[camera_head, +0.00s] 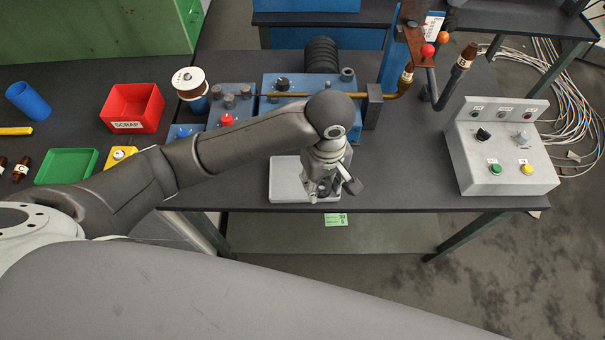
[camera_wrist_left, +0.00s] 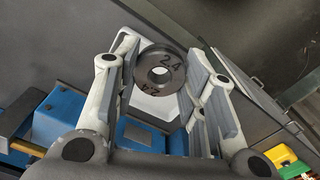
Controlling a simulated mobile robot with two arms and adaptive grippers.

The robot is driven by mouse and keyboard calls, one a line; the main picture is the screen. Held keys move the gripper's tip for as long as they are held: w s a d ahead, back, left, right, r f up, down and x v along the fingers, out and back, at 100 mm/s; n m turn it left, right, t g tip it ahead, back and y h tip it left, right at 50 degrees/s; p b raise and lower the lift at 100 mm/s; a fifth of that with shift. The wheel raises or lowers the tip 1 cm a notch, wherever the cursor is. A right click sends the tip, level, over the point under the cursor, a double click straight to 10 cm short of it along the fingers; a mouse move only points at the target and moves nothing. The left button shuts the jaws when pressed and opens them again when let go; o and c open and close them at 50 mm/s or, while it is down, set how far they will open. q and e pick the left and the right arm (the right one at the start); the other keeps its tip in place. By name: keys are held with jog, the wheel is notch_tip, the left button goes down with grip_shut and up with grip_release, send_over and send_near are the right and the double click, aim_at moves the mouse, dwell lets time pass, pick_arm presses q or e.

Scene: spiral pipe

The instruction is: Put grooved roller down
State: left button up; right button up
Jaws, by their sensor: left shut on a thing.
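The grooved roller (camera_wrist_left: 160,72) is a dark grey disc with a centre hole and the marking "2.4" on its face. In the left wrist view it sits between the two fingers of my left gripper (camera_wrist_left: 163,88), which is shut on it. In the head view my left gripper (camera_head: 325,190) points down over a light grey tray (camera_head: 290,182) at the table's front edge. The arm and gripper mostly hide the roller there. I cannot tell whether the roller touches the tray. My right gripper is not in view.
A blue machine (camera_head: 275,105) with a brass rod stands behind the tray. A control box (camera_head: 500,150) with buttons is at right. The tabletop between tray and control box is clear.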

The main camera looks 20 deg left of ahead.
pick_arm(q)
jog(key=w+a+f, duration=0.3)
jog(key=w+a+f+p, duration=0.1)
jog(key=w+a+f, duration=0.2)
jog(key=f, duration=0.1)
jog(key=shift+w+f, duration=0.1)
jog(key=shift+w, duration=0.15)
jog(key=f, duration=0.3)
jog(key=shift+w+a+f, duration=0.1)
jog(key=shift+a, duration=0.15)
jog(key=shift+f, duration=0.15)
jog(key=shift+f, duration=0.15)
jog(key=o, duration=1)
